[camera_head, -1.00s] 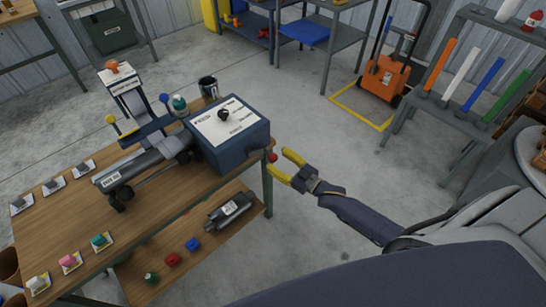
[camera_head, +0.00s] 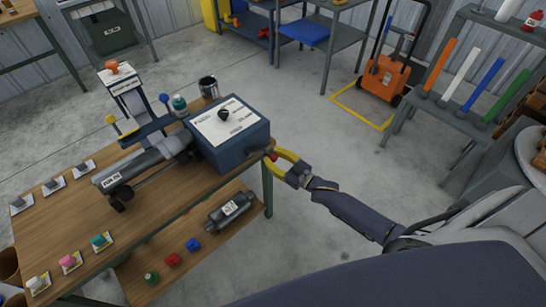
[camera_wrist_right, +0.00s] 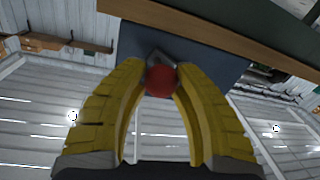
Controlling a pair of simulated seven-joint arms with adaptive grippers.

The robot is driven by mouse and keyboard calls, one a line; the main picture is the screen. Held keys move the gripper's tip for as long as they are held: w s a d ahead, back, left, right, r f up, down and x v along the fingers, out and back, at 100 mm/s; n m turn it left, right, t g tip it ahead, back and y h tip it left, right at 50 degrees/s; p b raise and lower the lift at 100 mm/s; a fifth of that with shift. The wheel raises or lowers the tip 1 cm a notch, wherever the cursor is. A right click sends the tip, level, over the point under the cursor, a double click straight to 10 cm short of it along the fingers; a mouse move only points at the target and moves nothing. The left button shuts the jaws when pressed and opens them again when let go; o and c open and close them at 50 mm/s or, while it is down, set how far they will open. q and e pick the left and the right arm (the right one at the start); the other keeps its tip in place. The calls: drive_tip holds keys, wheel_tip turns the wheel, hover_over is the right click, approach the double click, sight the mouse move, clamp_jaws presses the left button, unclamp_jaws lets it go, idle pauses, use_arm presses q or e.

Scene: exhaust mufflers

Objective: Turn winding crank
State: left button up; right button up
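The winding machine is a dark blue box (camera_head: 240,143) with a white top plate and a black knob, at the right end of the wooden bench. The crank's red ball knob (camera_head: 272,156) sticks out at the box's right side. My right gripper (camera_head: 275,157), with yellow fingers, is at this knob. In the right wrist view the red knob (camera_wrist_right: 160,80) sits between the two curved fingertips, which appear to touch it on both sides. The crank's arm is mostly hidden behind the knob and fingers. My left gripper is not in view.
A grey muffler (camera_head: 140,165) lies on the bench (camera_head: 75,215) in front of the box. A dark cup (camera_head: 208,87) and a small bottle (camera_head: 179,104) stand behind. A lower shelf (camera_head: 210,245) holds another muffler (camera_head: 230,208).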

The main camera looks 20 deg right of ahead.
clamp_jaws()
drive_tip(key=shift+a+f+m, duration=0.15)
drive_tip(key=shift+f+m, duration=0.05)
drive_tip(key=shift+m, duration=0.1)
idle(0.6)
